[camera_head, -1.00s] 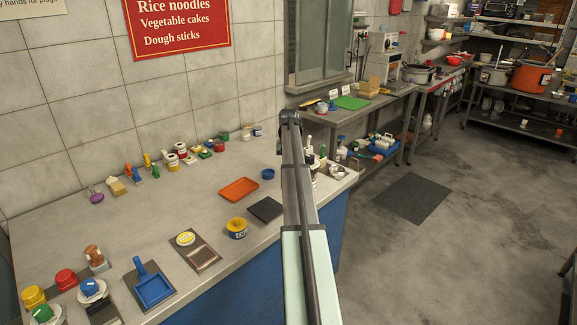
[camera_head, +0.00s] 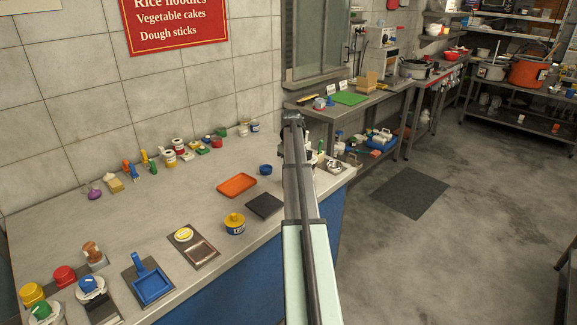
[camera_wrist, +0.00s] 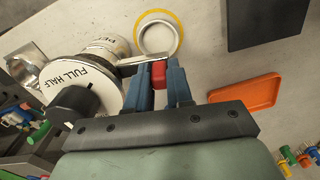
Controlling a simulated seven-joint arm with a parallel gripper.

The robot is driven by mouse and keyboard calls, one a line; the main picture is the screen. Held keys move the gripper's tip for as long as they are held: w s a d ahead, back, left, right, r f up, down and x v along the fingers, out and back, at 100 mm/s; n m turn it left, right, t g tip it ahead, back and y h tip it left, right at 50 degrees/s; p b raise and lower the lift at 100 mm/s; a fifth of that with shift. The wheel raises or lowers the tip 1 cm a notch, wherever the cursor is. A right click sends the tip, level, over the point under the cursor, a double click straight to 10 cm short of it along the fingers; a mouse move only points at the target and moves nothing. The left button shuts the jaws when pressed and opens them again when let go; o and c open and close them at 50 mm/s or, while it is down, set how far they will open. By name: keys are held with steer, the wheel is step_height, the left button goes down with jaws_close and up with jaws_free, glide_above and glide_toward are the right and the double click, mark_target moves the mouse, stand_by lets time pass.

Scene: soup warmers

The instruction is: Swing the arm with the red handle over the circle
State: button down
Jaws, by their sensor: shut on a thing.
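In the wrist view my gripper (camera_wrist: 160,84) has blue fingers shut on the red handle (camera_wrist: 158,73). A thin metal arm (camera_wrist: 132,64) runs from beside a round white dial marked FULL and HALF (camera_wrist: 88,84) to the red handle. A yellow-rimmed circle (camera_wrist: 180,25) with a pale middle lies just beyond the handle. In the head view my own arm hides the gripper, the handle and the circle.
An orange tray (camera_head: 237,185) and a dark square plate (camera_head: 265,205) lie left of my arm on the counter, with a blue cup (camera_head: 265,169) nearby.

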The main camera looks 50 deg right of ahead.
steer(key=shift+s+a+n, duration=0.1)
steer(key=shift+s+n, duration=0.55)
steer(key=shift+n, duration=0.15)
steer(key=c, duration=1)
jaws_free()
steer(key=shift+c, duration=0.2)
steer(key=shift+r, duration=0.1)
step_height(320, 180, up, 14)
steer(key=shift+f, duration=0.2)
